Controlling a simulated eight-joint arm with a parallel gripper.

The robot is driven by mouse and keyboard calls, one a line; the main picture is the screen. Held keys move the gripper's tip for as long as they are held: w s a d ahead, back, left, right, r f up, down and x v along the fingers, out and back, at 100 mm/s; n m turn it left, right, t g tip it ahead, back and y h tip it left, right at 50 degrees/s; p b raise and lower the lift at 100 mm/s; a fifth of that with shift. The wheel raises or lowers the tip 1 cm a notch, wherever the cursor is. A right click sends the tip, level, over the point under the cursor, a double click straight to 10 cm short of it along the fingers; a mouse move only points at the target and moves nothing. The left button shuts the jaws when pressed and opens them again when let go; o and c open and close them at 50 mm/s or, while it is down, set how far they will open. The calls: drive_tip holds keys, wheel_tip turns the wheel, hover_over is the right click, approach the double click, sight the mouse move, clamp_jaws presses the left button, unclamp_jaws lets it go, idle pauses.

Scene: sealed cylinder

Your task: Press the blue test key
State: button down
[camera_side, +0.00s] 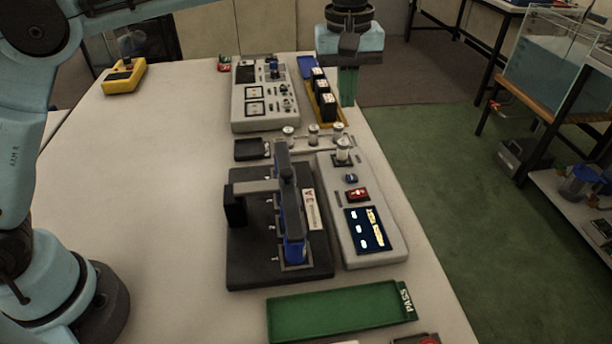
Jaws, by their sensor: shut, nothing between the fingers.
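A small blue key (351,178) sits on the sloped grey panel (343,223) at the right of the table, between a white cylindrical part and a red key (357,194). I take it to be the test key; its lettering is too small to read. My gripper (347,104) hangs at the top centre-right, pointing down with its green fingers shut and empty. It is apart from the blue key, which appears well below it in the picture.
A lit display (370,229) is on the panel. A green PASS tray (335,311) lies in front. Several small white-topped parts (313,132) stand behind the panel. A grey instrument (264,94) and a yellow rack of black blocks (322,97) stand further back. The table's left is mostly clear.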

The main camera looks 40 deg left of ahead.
sight(352, 177)
drive_tip(key=shift+w+d+f+n+g, duration=0.25)
drive_tip(key=shift+d+f, duration=0.2)
drive_tip(key=shift+d, duration=0.15)
drive_tip(key=shift+w+d+f+n+g, duration=0.15)
drive_tip(key=shift+d+f+n, duration=0.1)
drive_tip(key=shift+d+f, duration=0.25)
drive_tip(key=shift+d, duration=0.1)
wheel_tip(352, 177, down, 14)
drive_tip(key=shift+r, duration=0.1)
drive_tip(key=shift+f, duration=0.95)
wheel_tip(352, 177, up, 15)
idle(0.3)
idle(0.6)
